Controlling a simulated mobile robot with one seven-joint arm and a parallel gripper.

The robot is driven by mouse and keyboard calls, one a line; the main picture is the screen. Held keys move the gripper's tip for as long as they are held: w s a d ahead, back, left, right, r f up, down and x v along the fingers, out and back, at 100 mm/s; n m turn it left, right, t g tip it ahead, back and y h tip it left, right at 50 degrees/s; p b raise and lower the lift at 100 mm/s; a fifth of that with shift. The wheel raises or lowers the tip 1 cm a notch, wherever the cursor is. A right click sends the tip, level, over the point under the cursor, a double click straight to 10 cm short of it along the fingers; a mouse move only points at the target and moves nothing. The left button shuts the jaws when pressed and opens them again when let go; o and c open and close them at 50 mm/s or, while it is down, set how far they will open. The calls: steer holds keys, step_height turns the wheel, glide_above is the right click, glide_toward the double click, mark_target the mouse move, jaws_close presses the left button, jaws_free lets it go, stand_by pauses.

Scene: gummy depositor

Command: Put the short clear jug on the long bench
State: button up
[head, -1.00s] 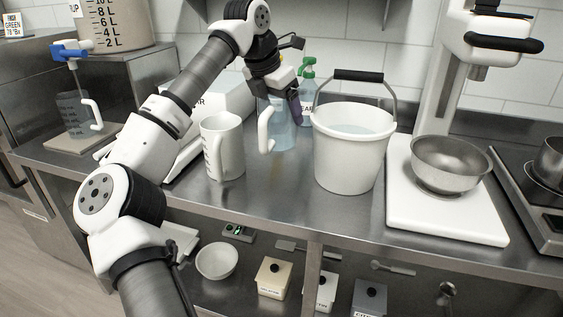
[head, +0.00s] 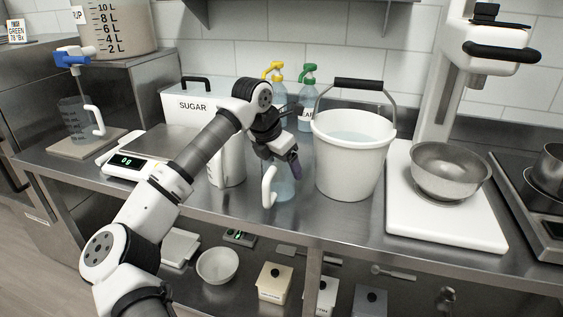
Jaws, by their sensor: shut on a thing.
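A short clear jug (head: 283,188) with a white handle on its left is in the middle of the head view. My gripper (head: 292,163) is shut on it at its upper right side. The jug looks upright, over the front part of the long steel bench (head: 325,211), between a white jug and a white bucket. I cannot tell whether its base touches the bench. My gripper hides part of its rim. Another clear jug (head: 75,118) with a white handle stands on a board at the far left.
The white bucket (head: 348,165) stands close on the right, the white jug (head: 229,165) close on the left. Behind are spray bottles (head: 307,110) and a sugar box (head: 195,103). A scale (head: 124,162) is left; a mixer with a steel bowl (head: 451,170) is right.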

steer(key=shift+f, duration=0.25)
steer(key=o, duration=1.3)
steer(key=shift+r, duration=0.1)
